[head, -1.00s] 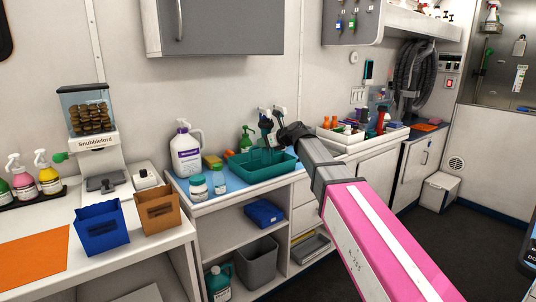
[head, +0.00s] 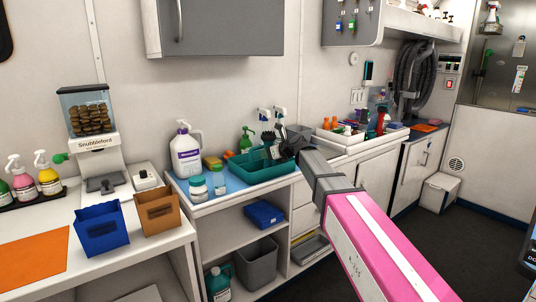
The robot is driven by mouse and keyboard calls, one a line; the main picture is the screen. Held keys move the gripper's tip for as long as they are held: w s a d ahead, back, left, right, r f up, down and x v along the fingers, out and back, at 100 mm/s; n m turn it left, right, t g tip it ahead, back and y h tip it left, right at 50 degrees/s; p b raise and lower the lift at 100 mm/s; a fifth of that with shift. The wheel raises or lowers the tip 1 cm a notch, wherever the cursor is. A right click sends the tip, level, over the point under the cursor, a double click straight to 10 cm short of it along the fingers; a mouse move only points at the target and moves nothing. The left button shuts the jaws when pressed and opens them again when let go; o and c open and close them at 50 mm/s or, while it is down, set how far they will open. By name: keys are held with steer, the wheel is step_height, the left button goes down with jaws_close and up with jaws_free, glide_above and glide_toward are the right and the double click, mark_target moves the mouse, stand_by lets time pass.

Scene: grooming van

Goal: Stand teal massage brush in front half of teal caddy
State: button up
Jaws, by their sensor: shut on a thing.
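The teal caddy (head: 258,174) is an open tray on the blue mat of the middle counter. My gripper (head: 275,146) is low over the right part of the caddy, small and dark in this view. It is shut on the teal massage brush, which is mostly hidden among the dark gripper parts. I cannot tell whether the brush touches the caddy floor or a wall, or how upright it is.
A white jug (head: 186,155), a white jar (head: 198,188) and a green pump bottle (head: 246,140) stand around the caddy. A white tray of bottles (head: 345,142) is close on the right.

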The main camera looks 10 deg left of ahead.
steer(key=o, duration=1.2)
steer(key=v, duration=1.2)
steer(key=shift+r, duration=0.1)
steer(key=s+d+f+n+g+h, duration=0.1)
steer(key=s+d+f+n+h, duration=0.1)
steer(key=d+f+n, duration=0.35)
steer(key=s+d+f+n+g+h, duration=0.1)
steer(key=s+d+f+n+h, duration=0.15)
steer(key=d+f, duration=0.65)
steer(key=s+d+f+n+h, duration=0.2)
steer(key=d+f+n, duration=0.2)
steer(key=f, duration=0.6)
steer(key=s+d+f+n+g+h, duration=0.1)
steer(key=s+d+f+n+h, duration=0.1)
steer(key=s+d+f+n, duration=0.2)
steer(key=s+d+f+n+g+h, duration=0.1)
steer(key=s+d+f+n, duration=0.2)
steer(key=s+d+f, duration=0.1)
steer(key=s+d+f+n+g+h, duration=0.2)
steer(key=s+d+f+n, duration=0.2)
steer(key=d, duration=0.4)
steer(key=shift+s+d+f+n+h, duration=0.15)
steer(key=shift+s+f+n+h, duration=0.2)
steer(key=shift+s+f, duration=0.3)
steer(key=shift+w+f, duration=0.1)
